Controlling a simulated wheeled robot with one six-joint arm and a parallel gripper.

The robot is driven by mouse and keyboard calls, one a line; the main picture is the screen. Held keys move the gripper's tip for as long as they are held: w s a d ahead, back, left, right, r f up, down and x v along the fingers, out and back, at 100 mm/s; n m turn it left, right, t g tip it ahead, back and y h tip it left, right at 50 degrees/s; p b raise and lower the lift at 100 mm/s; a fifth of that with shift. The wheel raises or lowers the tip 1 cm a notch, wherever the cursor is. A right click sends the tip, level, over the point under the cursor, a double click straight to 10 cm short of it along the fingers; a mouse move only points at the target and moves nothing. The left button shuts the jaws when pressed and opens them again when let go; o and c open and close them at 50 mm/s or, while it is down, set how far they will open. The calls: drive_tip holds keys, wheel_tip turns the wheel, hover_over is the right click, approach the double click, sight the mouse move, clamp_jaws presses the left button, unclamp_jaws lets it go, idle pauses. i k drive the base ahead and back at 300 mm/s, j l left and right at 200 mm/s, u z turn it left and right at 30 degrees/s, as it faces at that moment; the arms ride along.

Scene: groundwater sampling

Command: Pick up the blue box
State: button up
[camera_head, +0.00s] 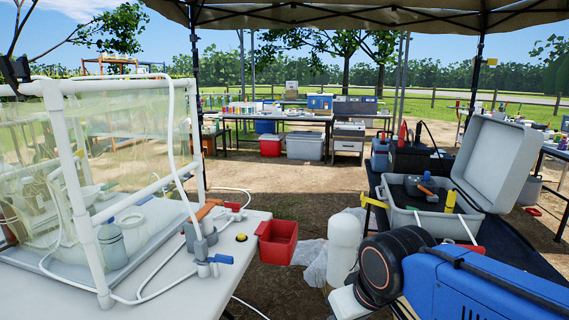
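Several blue box-like things are in view, and I cannot tell which one the task means. A blue box (319,102) with a pale front panel stands on the far table. A darker blue bin (265,126) sits under that table, behind a red container. My gripper does not show clearly anywhere in this view.
A white table (175,297) with a pipe-framed clear enclosure stands at left, and a red bin (277,242) is beside it. Bare ground (300,182) is free before the far table (290,118).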

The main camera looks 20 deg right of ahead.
sight(379, 152)
drive_tip(key=k+z, duration=0.1)
drive_tip(key=k, duration=0.55)
drive_tip(key=z, duration=0.9)
drive_tip(key=l+z, duration=0.1)
drive_tip(key=z, duration=2.1)
drive_tip(key=i+z, duration=0.1)
drive_tip(key=z, duration=0.35)
drive_tip(key=i+j+u, duration=0.1)
drive_tip(key=i, duration=1.5)
drive_tip(key=i+j+u, duration=0.2)
drive_tip(key=i+u, duration=0.6)
drive_tip(key=i, duration=0.15)
drive_tip(key=i+u, duration=0.4)
drive_tip(key=i+l+u, duration=0.4)
drive_tip(key=i, duration=0.15)
drive_tip(key=i+j+u, duration=0.2)
drive_tip(key=i+u, duration=0.2)
drive_tip(key=i, duration=0.45)
drive_tip(key=i+l+u, duration=0.1)
drive_tip(key=i+u, duration=0.25)
drive_tip(key=i, duration=0.5)
drive_tip(key=u, duration=0.4)
drive_tip(key=i+u, duration=0.1)
drive_tip(key=u, duration=0.35)
drive_tip(key=l+u, duration=0.1)
drive_tip(key=u, duration=0.3)
drive_tip(key=i+l+u, duration=0.1)
drive_tip(key=u, duration=0.7)
drive_tip(key=i+l, duration=0.05)
drive_tip(key=l, duration=0.05)
